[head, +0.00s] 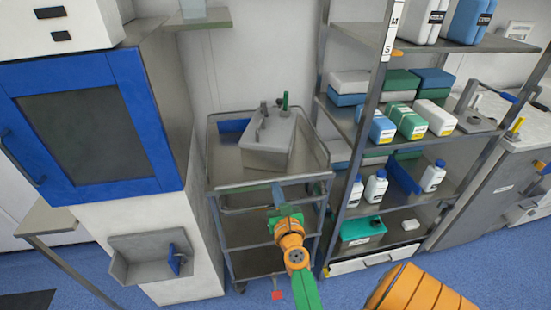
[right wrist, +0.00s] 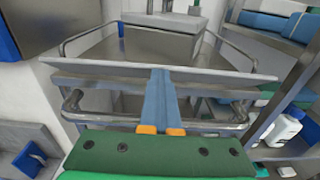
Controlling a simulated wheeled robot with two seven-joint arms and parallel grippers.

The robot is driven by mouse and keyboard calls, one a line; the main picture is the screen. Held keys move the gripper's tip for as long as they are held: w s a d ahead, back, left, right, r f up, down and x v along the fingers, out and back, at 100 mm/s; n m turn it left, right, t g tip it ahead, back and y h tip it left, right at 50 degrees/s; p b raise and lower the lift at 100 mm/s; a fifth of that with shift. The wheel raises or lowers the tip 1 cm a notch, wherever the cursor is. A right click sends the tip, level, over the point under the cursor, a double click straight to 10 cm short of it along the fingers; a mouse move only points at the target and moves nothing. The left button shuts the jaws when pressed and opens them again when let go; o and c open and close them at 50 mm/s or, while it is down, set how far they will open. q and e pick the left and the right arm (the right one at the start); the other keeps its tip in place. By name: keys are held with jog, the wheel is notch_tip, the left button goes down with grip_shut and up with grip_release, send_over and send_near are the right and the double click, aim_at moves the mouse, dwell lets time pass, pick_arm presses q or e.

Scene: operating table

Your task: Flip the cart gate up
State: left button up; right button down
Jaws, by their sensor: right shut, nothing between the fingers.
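The steel cart (head: 225,172) stands in the middle of the head view, with raised rails on the sides and back of its top. Along its front edge runs a flat metal strip, seemingly the gate (head: 240,186); it also shows in the right wrist view (right wrist: 95,72), low and lying roughly level with the top. A push bar (right wrist: 235,120) sits just below. My right gripper (head: 277,190) is shut and empty at the middle of the front edge. Its fingertips (right wrist: 158,74) overlap the strip; I cannot tell whether they touch it. My left gripper is not in view.
A grey box-shaped unit (head: 265,145) stands on the cart top. A loaded shelf rack (head: 360,150) is close on the right. A white and blue cabinet (head: 150,235) with a projecting grey bin (head: 140,262) is on the left. Floor (head: 215,300) is clear in front.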

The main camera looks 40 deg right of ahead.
jog(key=shift+w+d+r+p, duration=0.3)
jog(key=shift+w+r+p, duration=0.25)
jog(key=shift+p, duration=0.45)
jog(key=shift+w+d+r+p, duration=0.55)
jog(key=shift+w+r+p, duration=0.05)
jog(key=shift+w+r, duration=0.3)
jog(key=shift+w+d+r, duration=0.35)
jog(key=shift+w+d, duration=0.15)
jog(key=shift+w, duration=0.3)
